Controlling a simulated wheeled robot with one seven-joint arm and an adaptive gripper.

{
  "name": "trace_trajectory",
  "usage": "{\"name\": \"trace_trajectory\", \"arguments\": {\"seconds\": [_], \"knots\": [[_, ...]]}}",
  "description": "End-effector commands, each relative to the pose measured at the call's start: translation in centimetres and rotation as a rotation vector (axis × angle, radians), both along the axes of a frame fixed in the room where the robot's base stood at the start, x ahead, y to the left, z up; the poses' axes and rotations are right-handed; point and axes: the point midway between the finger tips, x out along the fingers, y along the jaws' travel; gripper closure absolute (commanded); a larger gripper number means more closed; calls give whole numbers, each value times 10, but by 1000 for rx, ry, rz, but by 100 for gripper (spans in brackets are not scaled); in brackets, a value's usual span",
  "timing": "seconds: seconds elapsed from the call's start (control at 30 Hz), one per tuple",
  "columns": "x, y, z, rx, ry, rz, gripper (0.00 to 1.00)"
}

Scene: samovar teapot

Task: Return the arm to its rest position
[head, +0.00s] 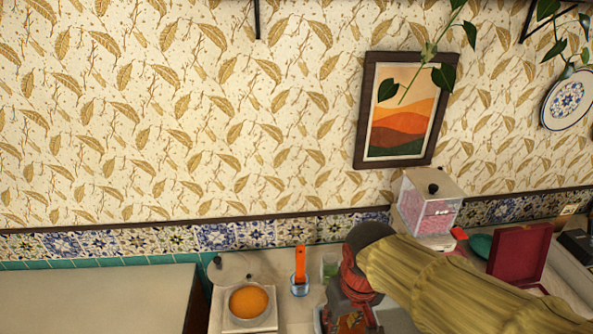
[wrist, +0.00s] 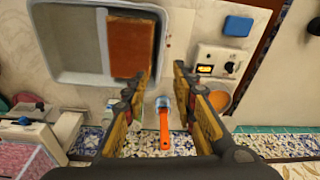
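My arm, in a pale yellow sleeve, reaches in from the lower right of the head view. My gripper (wrist: 164,70) points down over the counter in the wrist view. Its two fingers are apart, with nothing held between them. In the head view the dark red hand end shows low, right of the orange-handled utensil, and its fingertips cannot be made out. No samovar or teapot can be made out.
The orange-handled utensil (head: 300,262) stands in a small cup (head: 299,287). A pot of orange contents (head: 248,302) stands to its left. A clear box of pink pieces (head: 430,215) stands near the wall. A blue sponge (wrist: 238,26) lies nearby.

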Motion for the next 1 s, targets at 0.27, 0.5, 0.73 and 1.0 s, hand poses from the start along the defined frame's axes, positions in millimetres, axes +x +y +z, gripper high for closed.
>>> {"name": "trace_trajectory", "arguments": {"seconds": [0.27, 0.5, 0.73, 1.0], "knots": [[-42, -53, 12, 17, -165, -109, 73], [-62, -82, 31, 30, -308, -205, 73], [-64, -95, 40, 29, -359, -256, 73], [-64, -96, 40, 28, -358, -257, 73]]}}
